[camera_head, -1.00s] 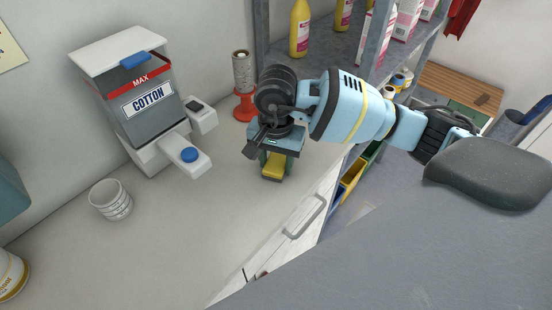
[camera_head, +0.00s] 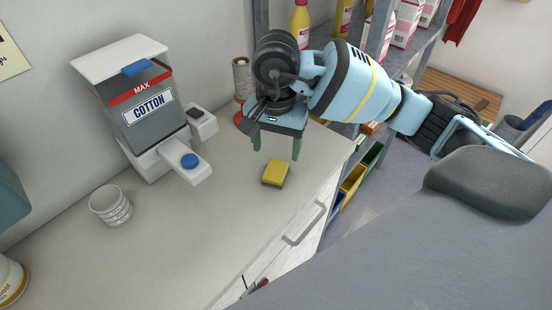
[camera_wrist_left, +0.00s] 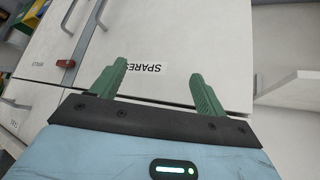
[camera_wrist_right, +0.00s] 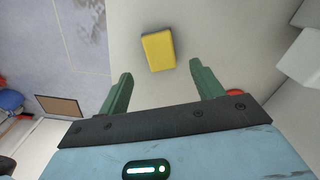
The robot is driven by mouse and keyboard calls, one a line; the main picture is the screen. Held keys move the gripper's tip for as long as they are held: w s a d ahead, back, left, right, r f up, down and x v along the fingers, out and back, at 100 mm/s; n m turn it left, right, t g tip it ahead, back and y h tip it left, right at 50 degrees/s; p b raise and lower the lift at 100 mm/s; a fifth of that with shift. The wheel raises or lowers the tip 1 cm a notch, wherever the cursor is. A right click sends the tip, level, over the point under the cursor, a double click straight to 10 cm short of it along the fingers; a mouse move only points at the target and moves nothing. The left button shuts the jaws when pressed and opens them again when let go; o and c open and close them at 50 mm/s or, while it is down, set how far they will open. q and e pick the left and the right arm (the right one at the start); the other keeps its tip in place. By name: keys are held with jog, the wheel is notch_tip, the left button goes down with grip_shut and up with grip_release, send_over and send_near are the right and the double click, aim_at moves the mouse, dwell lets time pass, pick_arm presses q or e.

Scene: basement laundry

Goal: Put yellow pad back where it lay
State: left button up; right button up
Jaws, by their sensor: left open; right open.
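The yellow pad (camera_head: 275,172), yellow on top with a dark underside, lies flat on the pale countertop (camera_head: 190,235) near its front edge. It also shows in the right wrist view (camera_wrist_right: 158,50), beyond the fingertips and apart from them. My right gripper (camera_head: 275,152) is open and empty, above and behind the pad in the head view; its green fingers (camera_wrist_right: 160,72) are spread wide. My left gripper (camera_wrist_left: 157,75) is open and empty in the left wrist view, facing white cabinet fronts with a "SPARES" label (camera_wrist_left: 142,66). It does not show in the head view.
A cotton dispenser (camera_head: 150,105) stands at the back left, with a white ribbed cup (camera_head: 111,205) in front of it. A spool on a red stand (camera_head: 241,78) is behind my right gripper. Shelves with bottles and cartons (camera_head: 405,22) stand at the right. The counter's middle is clear.

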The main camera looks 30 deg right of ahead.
notch_tip(320, 180, up, 5)
jog(key=shift+f, duration=0.1)
dwell(0.7)
